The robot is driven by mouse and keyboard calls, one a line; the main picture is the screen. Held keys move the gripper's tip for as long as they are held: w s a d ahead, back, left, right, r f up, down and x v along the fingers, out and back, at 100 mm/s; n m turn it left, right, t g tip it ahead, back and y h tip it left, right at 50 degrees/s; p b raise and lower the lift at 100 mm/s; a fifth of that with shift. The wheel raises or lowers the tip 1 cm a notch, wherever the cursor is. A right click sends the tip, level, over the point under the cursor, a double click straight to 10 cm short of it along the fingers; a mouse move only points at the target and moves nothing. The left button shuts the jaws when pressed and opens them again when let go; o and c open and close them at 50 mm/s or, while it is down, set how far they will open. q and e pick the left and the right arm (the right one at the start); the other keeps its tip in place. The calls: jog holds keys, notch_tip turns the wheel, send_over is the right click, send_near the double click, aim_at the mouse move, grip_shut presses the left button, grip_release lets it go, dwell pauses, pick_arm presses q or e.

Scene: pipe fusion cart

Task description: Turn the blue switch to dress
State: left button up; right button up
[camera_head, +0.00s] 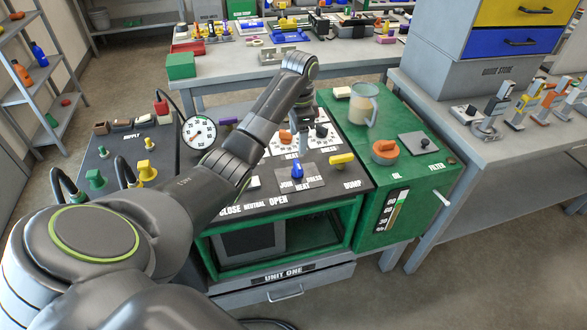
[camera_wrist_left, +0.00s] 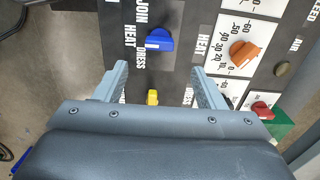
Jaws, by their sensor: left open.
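The blue switch (camera_head: 297,172) is a knob on a grey plate on the dark cart top, with the words JOIN, HEAT and DRESS around it. It also shows in the left wrist view (camera_wrist_left: 158,40), beyond the fingertips and roughly centred between them. I cannot tell exactly which word it points to. My left gripper (camera_wrist_left: 160,72) is open and empty, its two fingers apart and not touching the switch. In the head view the left arm reaches across the cart and its hand hangs down behind the switch. My right gripper is not in view.
A yellow knob (camera_head: 342,159) marked DUMP sits right of the switch. An orange knob (camera_head: 286,136) stands behind it on a white scale. A round gauge (camera_head: 199,132) is to the left. A green unit (camera_head: 418,177) with a clear jug (camera_head: 363,104) stands at the right.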

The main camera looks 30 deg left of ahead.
aim_at(297, 164)
pick_arm(q)
notch_tip(297, 164, down, 4)
jog(key=shift+r+b, duration=0.1)
jog(key=shift+b, duration=0.8)
jog(key=shift+f, duration=3)
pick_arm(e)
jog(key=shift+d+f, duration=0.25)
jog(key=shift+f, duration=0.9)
